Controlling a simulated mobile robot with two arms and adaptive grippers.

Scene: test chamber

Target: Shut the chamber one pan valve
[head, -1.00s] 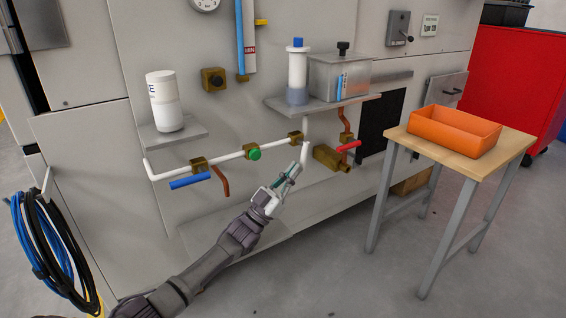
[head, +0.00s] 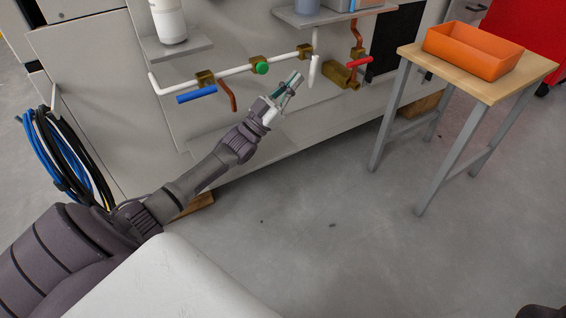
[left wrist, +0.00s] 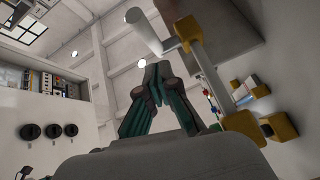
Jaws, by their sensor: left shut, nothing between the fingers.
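Several valves sit along the pipework on the grey chamber wall, and I cannot tell which is the chamber one pan valve. A blue lever (head: 197,95) lies below the left brass fitting, a green knob (head: 262,68) is in the middle, and a red handle (head: 359,63) is on the brass valve (head: 341,75) at right. A white pipe end (head: 314,72) hangs down between the green knob and red handle. My left gripper (head: 293,84) is shut and empty, just left of that pipe end in the picture. It also shows in the left wrist view (left wrist: 153,82).
A wooden-topped table (head: 490,88) with an orange bin (head: 473,50) stands at right. A shelf (head: 177,46) holds a white bottle (head: 168,20). Blue and black hoses (head: 62,160) hang at left. The floor in front is clear.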

